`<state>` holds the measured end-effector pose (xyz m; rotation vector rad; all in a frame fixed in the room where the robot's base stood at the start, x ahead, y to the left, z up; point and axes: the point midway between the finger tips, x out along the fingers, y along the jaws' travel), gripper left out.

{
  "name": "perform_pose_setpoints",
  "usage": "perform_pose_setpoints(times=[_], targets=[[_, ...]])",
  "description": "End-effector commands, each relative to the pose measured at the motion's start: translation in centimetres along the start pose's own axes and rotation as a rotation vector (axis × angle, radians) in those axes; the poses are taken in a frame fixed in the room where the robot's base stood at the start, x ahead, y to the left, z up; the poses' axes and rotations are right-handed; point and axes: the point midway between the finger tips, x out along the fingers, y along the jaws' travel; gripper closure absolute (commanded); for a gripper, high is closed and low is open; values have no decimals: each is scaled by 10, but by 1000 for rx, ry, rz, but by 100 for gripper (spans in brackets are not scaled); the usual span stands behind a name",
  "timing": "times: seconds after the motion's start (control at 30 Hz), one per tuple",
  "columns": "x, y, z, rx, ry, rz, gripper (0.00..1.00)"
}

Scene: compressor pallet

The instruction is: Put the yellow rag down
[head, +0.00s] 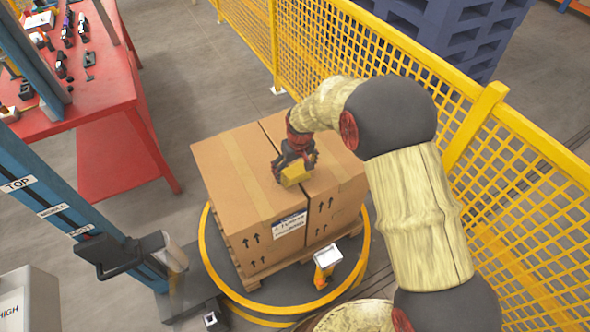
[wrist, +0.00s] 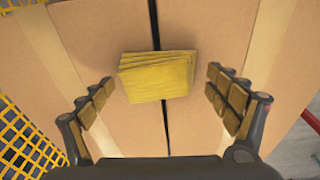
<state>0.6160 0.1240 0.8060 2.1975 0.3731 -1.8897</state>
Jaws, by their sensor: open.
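The yellow rag (head: 294,173) is a small folded stack on top of the cardboard boxes (head: 232,165). In the wrist view the rag (wrist: 157,75) lies across the dark seam between two box tops. My gripper (head: 296,163) is just above it in the head view and partly hides it. In the wrist view my gripper (wrist: 163,97) is open, with one padded finger on each side of the rag and a visible gap to both. The fingers do not touch the rag.
The boxes stand on a pallet inside a yellow ring (head: 288,307). A yellow mesh fence (head: 520,190) runs behind and to the right. A red table (head: 105,95) with tools is at the upper left. A blue post (head: 60,205) stands at left.

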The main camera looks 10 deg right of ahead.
Motion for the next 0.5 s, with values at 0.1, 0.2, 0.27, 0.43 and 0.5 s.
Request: perform_pose_setpoints(times=[0.1,0.2,0.27,0.43,0.5], targets=[[0,0,0,0,0,0,8],[0,0,0,0,0,0,8],[0,0,0,0,0,0,8],[0,0,0,0,1,0,8],[-3,0,0,0,1,0,8]])
